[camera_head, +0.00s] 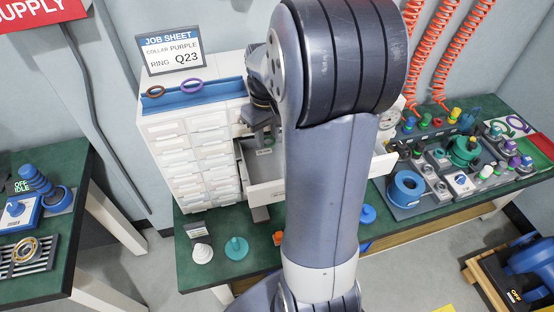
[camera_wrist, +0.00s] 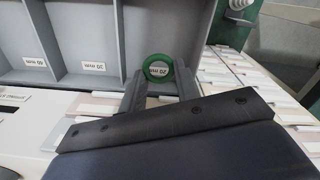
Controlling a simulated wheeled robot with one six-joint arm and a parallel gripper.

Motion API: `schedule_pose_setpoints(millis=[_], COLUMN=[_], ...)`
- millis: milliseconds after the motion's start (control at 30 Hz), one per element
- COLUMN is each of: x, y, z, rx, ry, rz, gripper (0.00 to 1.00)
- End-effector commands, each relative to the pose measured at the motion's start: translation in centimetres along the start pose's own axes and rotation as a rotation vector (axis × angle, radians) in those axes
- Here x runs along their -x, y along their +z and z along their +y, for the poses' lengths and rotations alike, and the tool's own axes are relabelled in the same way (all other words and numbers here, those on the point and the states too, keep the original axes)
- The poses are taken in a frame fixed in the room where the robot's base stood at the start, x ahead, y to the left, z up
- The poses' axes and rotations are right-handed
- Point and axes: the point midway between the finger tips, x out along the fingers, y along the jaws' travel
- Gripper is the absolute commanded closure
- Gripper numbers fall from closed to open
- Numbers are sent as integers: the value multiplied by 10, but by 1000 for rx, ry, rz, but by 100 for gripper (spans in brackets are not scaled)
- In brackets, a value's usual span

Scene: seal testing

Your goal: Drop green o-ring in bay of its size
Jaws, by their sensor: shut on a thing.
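In the wrist view my gripper (camera_wrist: 159,75) is shut on the green o-ring (camera_wrist: 158,56), held upright between the fingertips. A white bay label shows through its hole. Behind it is the open grey drawer (camera_wrist: 62,88), with dividers and labelled bays. One label (camera_wrist: 95,67) appears to read 20 mm; the label behind the ring is partly covered. In the head view my gripper (camera_head: 262,135) is over the open drawer (camera_head: 281,190) of the white cabinet. The ring cannot be made out there, and my arm hides part of the drawer.
Closed drawers (camera_head: 209,152) fill the cabinet's left side. A blue tray (camera_head: 205,95) with a brown and a purple ring lies on top, before a job sheet (camera_head: 171,50). A teal knobbed part (camera_head: 237,248) stands on the green bench. Crowded fixtures (camera_head: 455,155) stand at right.

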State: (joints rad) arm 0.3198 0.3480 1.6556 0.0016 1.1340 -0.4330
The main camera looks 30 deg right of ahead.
Motion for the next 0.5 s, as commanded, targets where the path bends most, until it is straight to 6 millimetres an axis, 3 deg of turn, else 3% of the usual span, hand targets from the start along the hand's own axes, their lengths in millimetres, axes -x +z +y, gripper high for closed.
schedule_pose_setpoints(millis=[200, 500], x=[-41, -77], y=[1, 1], z=[-1, -1], rx=[0, 1], ry=[-2, -3], rz=[-5, -5], gripper=[94, 94])
